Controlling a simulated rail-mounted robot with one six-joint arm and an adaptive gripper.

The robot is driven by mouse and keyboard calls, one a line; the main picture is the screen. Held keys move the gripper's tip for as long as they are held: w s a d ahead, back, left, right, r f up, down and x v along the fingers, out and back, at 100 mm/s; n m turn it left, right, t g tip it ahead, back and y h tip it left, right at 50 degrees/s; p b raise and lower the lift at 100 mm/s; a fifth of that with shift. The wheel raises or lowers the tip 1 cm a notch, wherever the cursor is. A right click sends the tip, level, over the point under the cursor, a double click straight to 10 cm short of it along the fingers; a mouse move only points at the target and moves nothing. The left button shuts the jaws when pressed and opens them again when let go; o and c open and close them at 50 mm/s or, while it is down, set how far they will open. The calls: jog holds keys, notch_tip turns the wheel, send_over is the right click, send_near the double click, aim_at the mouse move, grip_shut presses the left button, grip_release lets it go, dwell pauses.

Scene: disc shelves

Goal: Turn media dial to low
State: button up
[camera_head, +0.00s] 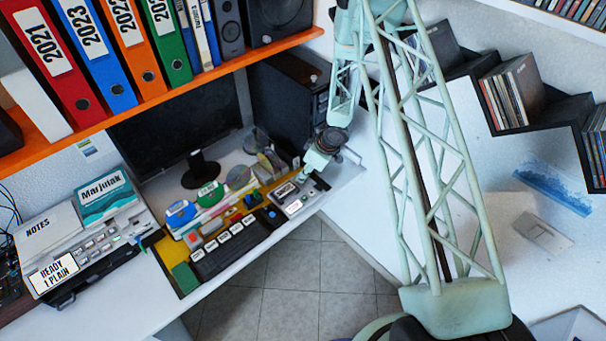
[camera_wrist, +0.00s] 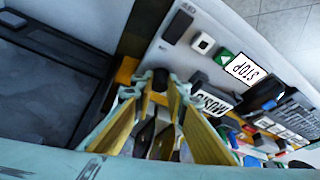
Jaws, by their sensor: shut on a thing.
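My gripper (camera_head: 316,163) is at the right end of the desk, over a pale control panel, in the head view. In the wrist view its two yellow-lined fingers (camera_wrist: 158,92) reach down to a small dark round dial (camera_wrist: 160,78) and are closed about it. The dial's marks and the setting it points to cannot be read. A label reading MUSIC (camera_wrist: 211,102) lies beside the right finger. A STOP label (camera_wrist: 245,68) with a green button (camera_wrist: 224,56) sits farther along the panel (camera_wrist: 183,52). In the head view the dial is hidden by my gripper.
A keyboard-like strip (camera_head: 236,245) and standing discs (camera_head: 208,192) lie left of my gripper. A monitor (camera_head: 175,130) stands behind on the desk. An orange shelf (camera_head: 185,89) of binders hangs above. A dark box (camera_head: 290,95) stands behind my gripper.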

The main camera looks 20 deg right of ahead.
dwell(0.4)
jog(key=o, duration=0.9)
jog(key=shift+c, duration=0.2)
jog(key=shift+r, duration=0.2)
jog(key=v, duration=1.1)
jog(key=shift+d+r, duration=0.15)
jog(key=shift+r, duration=0.1)
jog(key=shift+s, duration=0.1)
